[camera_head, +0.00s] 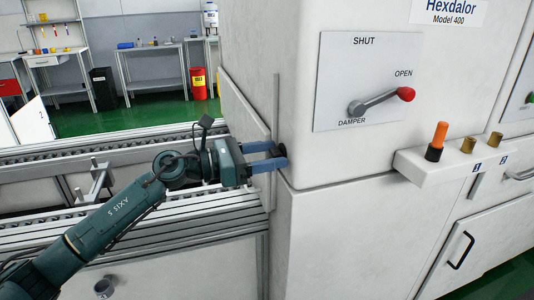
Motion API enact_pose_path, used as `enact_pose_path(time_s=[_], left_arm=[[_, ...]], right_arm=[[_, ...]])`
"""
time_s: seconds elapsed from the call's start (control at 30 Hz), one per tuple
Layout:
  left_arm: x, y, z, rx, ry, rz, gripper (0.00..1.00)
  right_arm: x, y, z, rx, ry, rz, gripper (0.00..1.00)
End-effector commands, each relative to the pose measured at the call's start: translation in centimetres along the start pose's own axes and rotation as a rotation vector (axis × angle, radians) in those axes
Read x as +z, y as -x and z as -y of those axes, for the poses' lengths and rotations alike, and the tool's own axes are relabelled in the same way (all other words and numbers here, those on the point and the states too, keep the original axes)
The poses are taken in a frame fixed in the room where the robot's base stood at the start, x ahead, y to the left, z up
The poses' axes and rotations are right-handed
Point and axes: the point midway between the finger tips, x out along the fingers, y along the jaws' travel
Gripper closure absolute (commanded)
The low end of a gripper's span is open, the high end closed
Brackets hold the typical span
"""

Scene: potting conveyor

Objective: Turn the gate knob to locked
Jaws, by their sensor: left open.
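A small dark knob (282,150) is on the white machine's near-left edge, beside the gate panel; it is partly covered by my fingers, and its pointer or markings cannot be made out. My left gripper (279,156) reaches in from the left with its blue fingers pointing right. Its jaws are open, with the fingertips at the knob, one above the other. I cannot tell whether they touch it. The pale gate panel (240,115) stands upright behind the gripper. My right gripper is not in view.
A conveyor (120,152) with metal rails runs under my left arm. The white machine (330,230) carries a damper lever with a red ball (405,94), pointing toward OPEN. A small shelf (410,168) holds an orange-handled plug (437,140) and brass pieces. Benches stand behind.

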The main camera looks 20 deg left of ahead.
Motion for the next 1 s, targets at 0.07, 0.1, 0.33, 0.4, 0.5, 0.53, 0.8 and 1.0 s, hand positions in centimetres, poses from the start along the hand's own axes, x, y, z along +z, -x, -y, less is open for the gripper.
enact_pose_path(time_s=[0.07, 0.1, 0.33, 0.4, 0.5, 0.53, 0.8, 1.0], left_arm=[[-0.01, 0.01, 0.00, 0.000, 0.000, 0.000, 0.44], [-0.01, 0.02, 0.00, 0.000, 0.000, 0.000, 0.45], [0.00, 0.04, 0.00, 0.000, 0.000, 0.000, 0.64], [0.00, 0.04, 0.00, 0.000, 0.000, 0.000, 0.70], [0.00, 0.04, 0.00, 0.000, 0.000, 0.000, 0.78], [0.00, 0.04, 0.00, 0.000, 0.000, 0.000, 0.80], [0.05, 0.05, 0.00, 0.000, 0.009, 0.000, 0.88], [0.17, 0.04, 0.01, 0.000, 0.069, -0.001, 0.88]], right_arm=[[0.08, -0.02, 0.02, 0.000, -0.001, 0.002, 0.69], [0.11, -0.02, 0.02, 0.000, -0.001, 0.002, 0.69], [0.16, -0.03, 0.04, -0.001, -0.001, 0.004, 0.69], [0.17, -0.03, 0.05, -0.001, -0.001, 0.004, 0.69], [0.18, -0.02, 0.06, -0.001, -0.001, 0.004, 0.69], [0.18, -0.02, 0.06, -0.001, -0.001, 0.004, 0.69], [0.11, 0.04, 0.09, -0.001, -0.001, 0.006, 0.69], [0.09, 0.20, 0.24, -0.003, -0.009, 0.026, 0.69]])
